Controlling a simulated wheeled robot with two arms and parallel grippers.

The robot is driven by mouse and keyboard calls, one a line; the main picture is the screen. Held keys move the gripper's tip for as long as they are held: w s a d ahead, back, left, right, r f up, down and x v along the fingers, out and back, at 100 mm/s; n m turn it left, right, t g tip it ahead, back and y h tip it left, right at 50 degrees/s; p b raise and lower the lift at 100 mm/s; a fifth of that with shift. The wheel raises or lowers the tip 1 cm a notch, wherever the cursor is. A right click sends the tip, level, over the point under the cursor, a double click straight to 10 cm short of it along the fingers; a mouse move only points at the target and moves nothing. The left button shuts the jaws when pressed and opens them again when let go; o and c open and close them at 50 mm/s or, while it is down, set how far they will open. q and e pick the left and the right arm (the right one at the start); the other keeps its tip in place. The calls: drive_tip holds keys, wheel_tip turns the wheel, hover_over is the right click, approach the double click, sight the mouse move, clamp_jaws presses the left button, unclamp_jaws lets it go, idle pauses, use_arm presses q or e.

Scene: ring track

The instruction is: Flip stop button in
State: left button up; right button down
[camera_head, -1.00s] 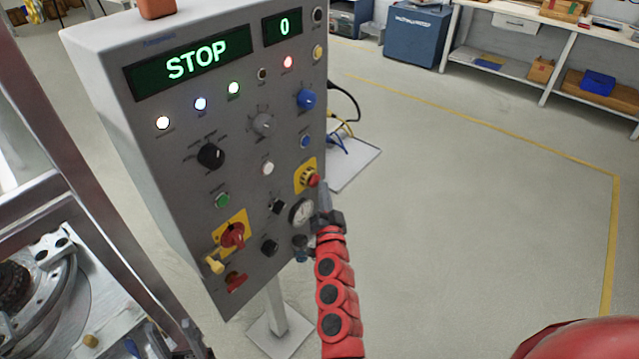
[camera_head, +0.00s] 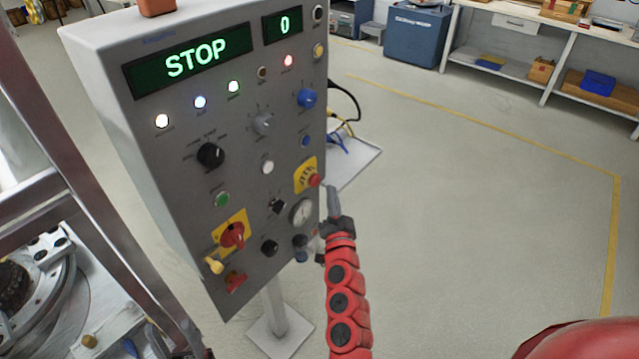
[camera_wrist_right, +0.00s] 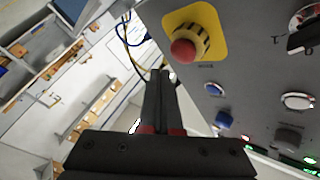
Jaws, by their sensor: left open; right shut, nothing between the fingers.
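The red mushroom stop button (camera_head: 315,180) sits on a yellow plate on the right part of the grey control panel (camera_head: 180,130). It is also near the top of the right wrist view (camera_wrist_right: 184,52), standing out from its yellow collar. My right gripper (camera_head: 331,190) is just to the right of the button in the head view, with a small gap in the picture. In the wrist view its fingers (camera_wrist_right: 160,76) are shut together and empty, below and left of the button, and do not appear to touch it. My left gripper is not in view.
The panel carries a display (camera_head: 190,65) reading STOP, several lamps and knobs, a gauge (camera_head: 302,211) and a red rotary switch (camera_head: 232,235) on yellow. Cables (camera_head: 346,125) hang behind its right side. A metal machine frame stands at left. Floor to the right is clear.

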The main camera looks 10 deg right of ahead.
drive_tip(key=shift+s+d+b, duration=0.25)
drive_tip(key=shift+s+d, duration=0.4)
drive_tip(key=shift+s, duration=0.2)
drive_tip(key=shift+s+d+b, duration=0.2)
drive_tip(key=shift+s+d, duration=0.45)
drive_tip(key=shift+s, duration=0.15)
